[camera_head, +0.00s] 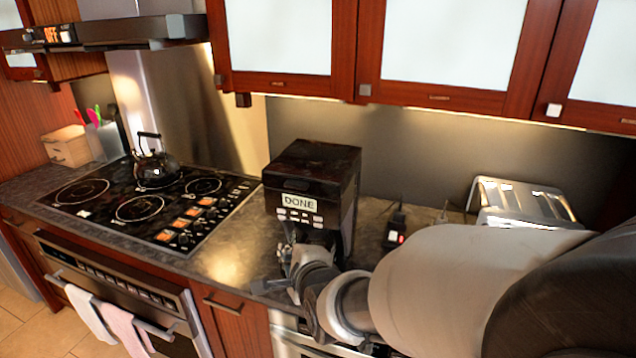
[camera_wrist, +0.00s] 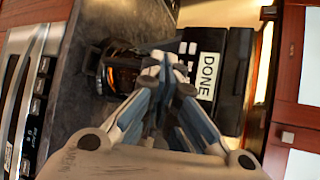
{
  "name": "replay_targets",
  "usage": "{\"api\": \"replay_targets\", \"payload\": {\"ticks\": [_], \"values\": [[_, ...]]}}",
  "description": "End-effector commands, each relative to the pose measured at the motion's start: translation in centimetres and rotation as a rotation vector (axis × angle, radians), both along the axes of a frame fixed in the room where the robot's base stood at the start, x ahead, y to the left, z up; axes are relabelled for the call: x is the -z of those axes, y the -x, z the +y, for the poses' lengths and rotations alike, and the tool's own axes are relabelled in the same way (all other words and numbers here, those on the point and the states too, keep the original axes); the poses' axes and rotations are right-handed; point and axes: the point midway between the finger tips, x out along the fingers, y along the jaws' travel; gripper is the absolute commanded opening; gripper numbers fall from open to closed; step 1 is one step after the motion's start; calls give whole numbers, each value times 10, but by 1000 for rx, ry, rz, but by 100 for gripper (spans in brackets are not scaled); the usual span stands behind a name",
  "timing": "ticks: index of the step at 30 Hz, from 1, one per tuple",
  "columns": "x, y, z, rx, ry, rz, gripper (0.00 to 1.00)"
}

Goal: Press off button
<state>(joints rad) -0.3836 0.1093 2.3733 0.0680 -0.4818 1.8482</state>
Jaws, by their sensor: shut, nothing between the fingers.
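A black coffee maker (camera_head: 330,165) stands on the counter, with a lit display (camera_head: 299,201) reading DONE and small light buttons (camera_head: 300,216) below it. In the wrist view the display (camera_wrist: 207,75) appears turned on its side, with light buttons (camera_wrist: 185,47) beside it. My gripper (camera_wrist: 160,62) is shut and empty, its fingertips in front of the button area and hiding part of it. Contact cannot be told. In the head view my gripper (camera_head: 294,250) is low at the coffee maker's front. I cannot tell which button is the off button.
A stovetop (camera_head: 140,208) with a dark kettle (camera_head: 155,168) is at left. A metal toaster (camera_head: 520,200) and a small device with a red light (camera_head: 394,234) are at right. Cabinets (camera_head: 450,45) hang above. A glass carafe (camera_wrist: 118,70) sits inside the coffee maker.

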Motion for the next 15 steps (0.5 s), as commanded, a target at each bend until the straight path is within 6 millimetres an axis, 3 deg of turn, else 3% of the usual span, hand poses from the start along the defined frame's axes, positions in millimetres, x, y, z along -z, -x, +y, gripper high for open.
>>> {"api": "replay_targets", "payload": {"ticks": [7,15], "values": [[-1,-15,-6,3,2,1,0],[-2,-51,-20,3,3,0,0]]}}
